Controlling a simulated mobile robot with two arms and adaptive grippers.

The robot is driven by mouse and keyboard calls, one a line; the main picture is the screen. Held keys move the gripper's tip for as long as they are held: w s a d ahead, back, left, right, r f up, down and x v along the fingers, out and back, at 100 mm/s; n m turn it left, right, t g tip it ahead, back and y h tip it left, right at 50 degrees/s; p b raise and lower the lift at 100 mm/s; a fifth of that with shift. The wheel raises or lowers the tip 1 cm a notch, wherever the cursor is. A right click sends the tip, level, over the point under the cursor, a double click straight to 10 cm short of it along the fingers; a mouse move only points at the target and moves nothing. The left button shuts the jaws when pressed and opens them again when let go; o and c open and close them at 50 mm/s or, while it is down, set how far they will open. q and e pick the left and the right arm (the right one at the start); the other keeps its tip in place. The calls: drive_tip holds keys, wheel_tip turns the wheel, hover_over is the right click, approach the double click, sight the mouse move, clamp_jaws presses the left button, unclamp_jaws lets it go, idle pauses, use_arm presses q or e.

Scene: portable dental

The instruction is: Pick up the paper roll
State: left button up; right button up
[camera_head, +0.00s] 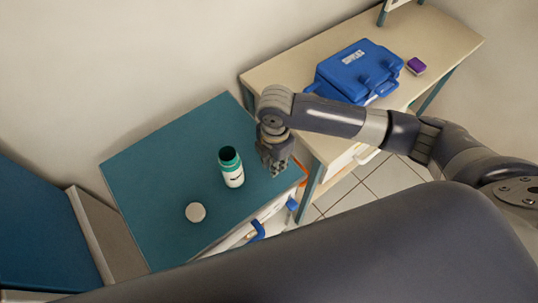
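A small round off-white thing (195,212) lies on the teal top (150,170) of a low cabinet. It may be the paper roll, but I cannot tell for sure; no other thing here looks like a roll. A white bottle with a green open neck (232,172) stands upright to the right of it. My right gripper (274,167) hangs over the cabinet's right part, pointing down, beside the bottle and apart from the round thing. Its fingers are small and dark, so I cannot tell whether they are open. My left gripper is not in view.
A blue case (357,73) and a small purple box (416,66) lie on a beige table (300,67) at the back right. Blue handles (257,231) stick out at the cabinet's front. The left part of the teal top is clear. A wall stands behind.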

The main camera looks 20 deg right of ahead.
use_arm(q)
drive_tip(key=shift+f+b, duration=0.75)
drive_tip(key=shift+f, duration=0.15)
use_arm(e)
drive_tip(key=s+d+r, duration=0.1)
drive_tip(key=s, duration=1.1)
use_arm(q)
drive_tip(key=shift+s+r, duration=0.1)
use_arm(e)
drive_tip(key=shift+d+r, duration=0.1)
drive_tip(key=shift+r, duration=0.1)
